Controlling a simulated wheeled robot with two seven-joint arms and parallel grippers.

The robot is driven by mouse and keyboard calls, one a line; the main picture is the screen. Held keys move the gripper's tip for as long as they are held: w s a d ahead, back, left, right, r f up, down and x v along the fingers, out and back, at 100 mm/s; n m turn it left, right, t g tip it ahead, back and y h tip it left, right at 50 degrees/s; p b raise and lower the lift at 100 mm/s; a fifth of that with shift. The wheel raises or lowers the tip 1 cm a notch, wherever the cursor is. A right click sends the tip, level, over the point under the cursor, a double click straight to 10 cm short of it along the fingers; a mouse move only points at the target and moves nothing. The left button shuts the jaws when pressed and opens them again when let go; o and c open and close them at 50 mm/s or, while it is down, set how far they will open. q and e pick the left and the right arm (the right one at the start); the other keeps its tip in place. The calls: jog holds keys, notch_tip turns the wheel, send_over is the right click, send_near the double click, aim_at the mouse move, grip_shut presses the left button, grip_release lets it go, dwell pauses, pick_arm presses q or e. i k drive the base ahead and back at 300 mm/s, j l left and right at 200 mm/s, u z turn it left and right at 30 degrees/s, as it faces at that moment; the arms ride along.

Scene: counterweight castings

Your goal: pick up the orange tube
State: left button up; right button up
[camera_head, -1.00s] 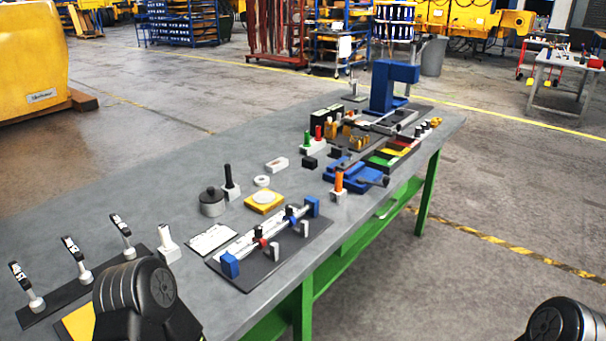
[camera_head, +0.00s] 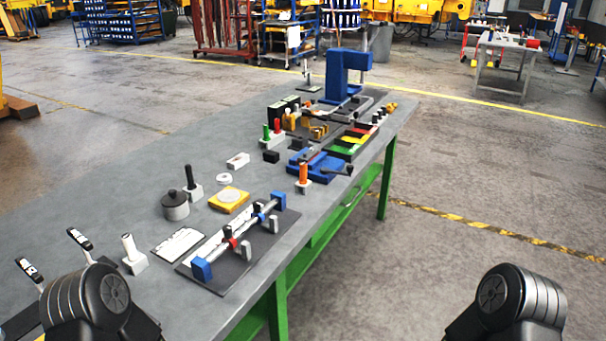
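The orange tube (camera_head: 303,173) stands upright in a small white block (camera_head: 304,187) near the right edge of the grey workbench (camera_head: 130,168). It is beside the blue vise (camera_head: 318,166) and beyond the fixture with the blue end blocks. Dark rounded links of my two arms show at the bottom left and bottom right of the head view. Both are well short of the tube and apart from it. Neither gripper's fingers are in view.
Close to the tube are a blue-ended fixture (camera_head: 240,240) and a yellow block with a white disc (camera_head: 229,197). Green and red tubes (camera_head: 272,130), a black pot (camera_head: 175,206) and a blue press (camera_head: 345,75) also stand on the bench.

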aim_at(303, 180)
jog(key=i+l+u, duration=0.25)
jog(key=i+l, duration=0.15)
jog(key=l, duration=0.2)
jog(key=i+l+u, duration=0.15)
jog(key=l, duration=0.2)
jog(key=i+l+u, duration=0.1)
jog(key=l, duration=0.25)
jog(key=i+l+u, duration=0.25)
jog(key=l, duration=0.5)
jog(key=i+l+u, duration=0.15)
jog(key=l, duration=0.25)
jog(key=i+l+u, duration=0.1)
jog(key=l, duration=0.3)
jog(key=i, duration=0.05)
